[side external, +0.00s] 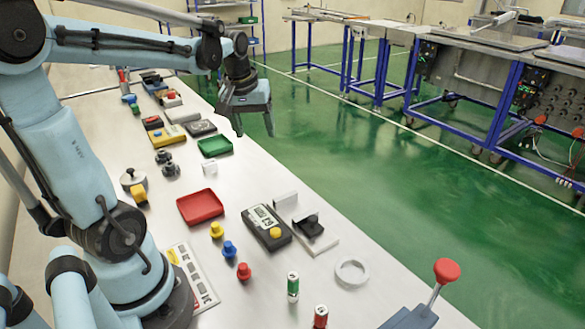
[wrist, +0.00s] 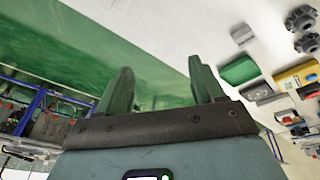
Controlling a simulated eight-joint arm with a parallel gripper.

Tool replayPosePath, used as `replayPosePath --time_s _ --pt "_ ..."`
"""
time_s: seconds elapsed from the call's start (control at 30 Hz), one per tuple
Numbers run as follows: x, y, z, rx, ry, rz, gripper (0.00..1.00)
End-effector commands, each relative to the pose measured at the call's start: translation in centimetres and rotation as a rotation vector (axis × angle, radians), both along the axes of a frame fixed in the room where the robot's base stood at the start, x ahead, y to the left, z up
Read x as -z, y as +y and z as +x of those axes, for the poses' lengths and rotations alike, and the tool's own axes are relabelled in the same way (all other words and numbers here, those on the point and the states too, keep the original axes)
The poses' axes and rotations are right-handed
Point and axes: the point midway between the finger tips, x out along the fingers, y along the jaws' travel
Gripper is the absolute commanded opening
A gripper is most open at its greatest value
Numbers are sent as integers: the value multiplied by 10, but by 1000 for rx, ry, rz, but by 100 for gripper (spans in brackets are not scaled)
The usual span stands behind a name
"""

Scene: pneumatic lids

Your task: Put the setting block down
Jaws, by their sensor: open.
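My gripper (side external: 250,118) is raised above the table's far-right edge, fingers pointing down. In the wrist view my gripper (wrist: 160,78) shows two spread fingers with nothing between them. Which thing is the setting block is not certain. A small white block (side external: 209,168) stands on the table just in front of the green tray, apart from my gripper. It also shows in the wrist view as a pale block (wrist: 242,35) near the green tray. Another white block (side external: 286,200) lies by the grey-white plate with a black clamp-like part (side external: 308,226).
On the white table (side external: 150,225) are a green tray (side external: 215,146), a red tray (side external: 199,207), a dark device with a yellow button (side external: 266,227), coloured knobs (side external: 229,248), a white ring (side external: 351,272) and a red-knobbed lever (side external: 446,271). Green floor lies beyond the edge.

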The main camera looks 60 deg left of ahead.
Motion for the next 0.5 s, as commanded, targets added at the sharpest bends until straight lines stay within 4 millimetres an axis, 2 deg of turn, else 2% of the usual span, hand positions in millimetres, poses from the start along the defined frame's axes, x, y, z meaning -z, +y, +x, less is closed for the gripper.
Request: replayPosePath --time_s 0.03,0.2,0.33,0.5 --pt "0 -27 -1 98 -26 26 68" --pt "5 -100 -9 409 -129 115 68" --pt "13 -142 -20 609 -204 172 68" --pt "23 -174 -31 769 -272 220 68"
